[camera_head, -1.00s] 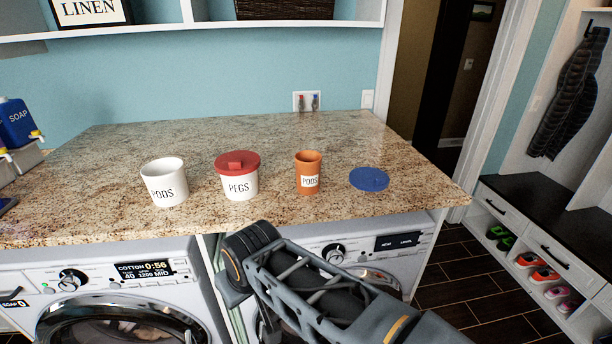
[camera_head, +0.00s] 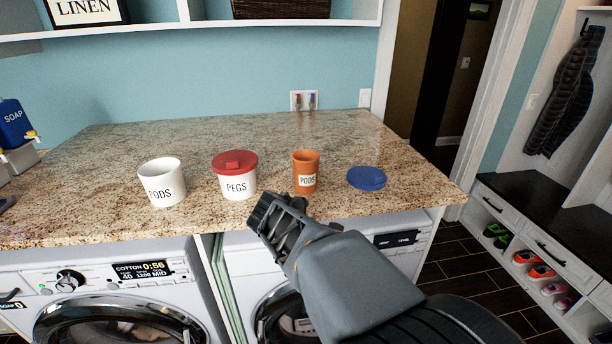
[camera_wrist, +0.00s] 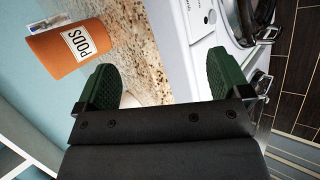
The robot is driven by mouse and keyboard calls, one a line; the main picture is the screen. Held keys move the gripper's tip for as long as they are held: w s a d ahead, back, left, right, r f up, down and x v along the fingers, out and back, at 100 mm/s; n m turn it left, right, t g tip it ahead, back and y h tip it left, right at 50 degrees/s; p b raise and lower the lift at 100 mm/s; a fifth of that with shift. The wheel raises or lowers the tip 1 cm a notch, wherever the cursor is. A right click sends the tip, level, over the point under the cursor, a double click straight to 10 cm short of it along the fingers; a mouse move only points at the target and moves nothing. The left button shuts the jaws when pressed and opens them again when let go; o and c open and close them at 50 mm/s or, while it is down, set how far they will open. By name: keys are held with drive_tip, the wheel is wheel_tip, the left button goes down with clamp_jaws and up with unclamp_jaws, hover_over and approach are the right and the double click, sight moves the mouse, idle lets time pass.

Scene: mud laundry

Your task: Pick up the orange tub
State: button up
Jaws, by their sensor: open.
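The orange tub (camera_head: 305,171), labelled PODS, stands upright and open-topped on the granite counter (camera_head: 232,134), between the red-lidded PEGS tub and a blue lid. In the wrist view the orange tub (camera_wrist: 72,48) appears tilted at the upper left, beyond the left fingertip and apart from it. My gripper (camera_head: 268,207) is at the counter's front edge, in front of the PEGS tub and left of the orange tub. In the wrist view my gripper (camera_wrist: 165,88) is open, its green-padded fingers wide apart with nothing held between them.
A white PODS tub (camera_head: 162,182) and the white PEGS tub (camera_head: 237,184) with a red lid (camera_head: 234,161) stand to the left. The blue lid (camera_head: 366,178) lies flat to the right. Washing machines (camera_head: 110,290) are under the counter. The counter behind the tubs is clear.

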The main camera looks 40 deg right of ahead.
drive_tip(key=shift+o, duration=0.3)
drive_tip(key=w+d+r+n+t+h, duration=0.1)
drive_tip(key=w+d+r+n+h, duration=0.1)
drive_tip(key=n, duration=0.6)
drive_tip(key=shift+w+d+r+t, duration=0.4)
drive_tip(key=shift+w+d+r, duration=0.25)
drive_tip(key=shift+d, duration=0.4)
drive_tip(key=n+t+b, duration=0.1)
drive_tip(key=n+t, duration=0.1)
drive_tip(key=n, duration=0.8)
approach(304, 178)
drive_tip(key=shift+h, duration=0.4)
drive_tip(key=x, duration=0.6)
drive_tip(key=shift+a+f, duration=0.3)
drive_tip(key=shift+f, duration=0.05)
drive_tip(key=shift+t, duration=0.4)
drive_tip(key=shift+b+x, duration=0.3)
drive_tip(key=shift+x, duration=2.85)
drive_tip(key=shift+s+d, duration=0.1)
drive_tip(key=shift+c, duration=0.3)
drive_tip(key=c, duration=0.7)
drive_tip(key=shift+c, duration=0.6)
